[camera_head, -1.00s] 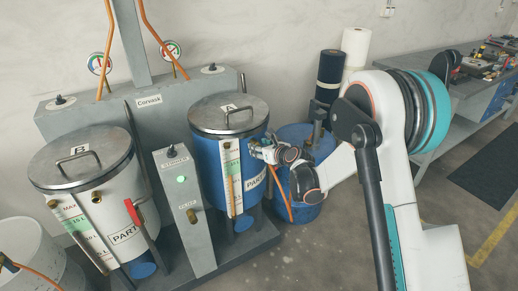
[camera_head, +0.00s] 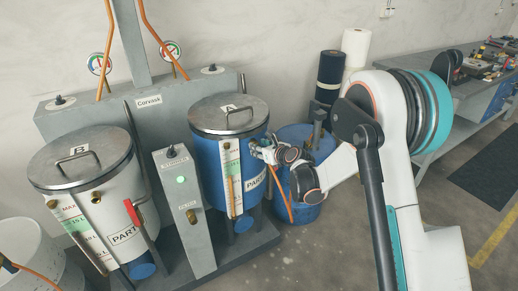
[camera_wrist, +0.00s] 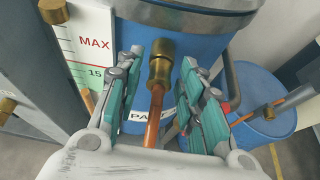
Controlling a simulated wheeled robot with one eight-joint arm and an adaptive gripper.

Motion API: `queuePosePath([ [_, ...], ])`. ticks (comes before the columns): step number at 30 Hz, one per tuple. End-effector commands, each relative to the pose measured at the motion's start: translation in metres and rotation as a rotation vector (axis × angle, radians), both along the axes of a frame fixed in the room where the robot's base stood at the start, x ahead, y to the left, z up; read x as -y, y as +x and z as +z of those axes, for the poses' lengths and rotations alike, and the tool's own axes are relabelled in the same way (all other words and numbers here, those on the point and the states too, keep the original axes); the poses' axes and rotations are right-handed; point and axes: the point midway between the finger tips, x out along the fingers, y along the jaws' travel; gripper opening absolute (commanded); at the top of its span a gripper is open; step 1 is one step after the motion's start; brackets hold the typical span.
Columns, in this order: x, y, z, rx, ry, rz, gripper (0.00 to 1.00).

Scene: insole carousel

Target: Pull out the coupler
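The brass coupler (camera_wrist: 161,62) sits on the side of the blue tank (camera_wrist: 205,48), with an orange hose (camera_wrist: 153,118) running from it toward my wrist. My gripper (camera_wrist: 161,60) is open. Its green-padded fingers stand on the left and right of the coupler, with visible gaps on both sides. In the head view my gripper (camera_head: 262,151) is at the right side of the blue tank marked A (camera_head: 208,165). The coupler is hidden there behind the gripper, and the orange hose (camera_head: 284,195) hangs below it.
A level scale (camera_wrist: 88,45) with brass fittings stands left of the fingers. A blue drum (camera_wrist: 262,135) with a pipe is on the right. In the head view a white tank B (camera_head: 120,212) and a grey control post (camera_head: 186,215) stand to the left.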

Motion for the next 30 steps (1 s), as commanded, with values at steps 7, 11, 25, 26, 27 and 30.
queuePosePath([
  [7, 0.000, 0.000, 0.000, 0.000, 0.000, 0.000, 0.00],
  [11, 0.000, -0.001, 0.000, 0.000, 0.000, 0.000, 0.00],
  [25, 0.010, -0.013, 0.000, -0.001, 0.001, 0.000, 0.00],
  [26, 0.010, -0.014, 0.000, -0.001, 0.001, 0.000, 0.00],
  [27, 0.011, -0.016, 0.000, -0.001, 0.001, 0.000, 0.00],
  [30, 0.013, -0.018, 0.000, -0.001, 0.001, 0.000, 0.00],
])
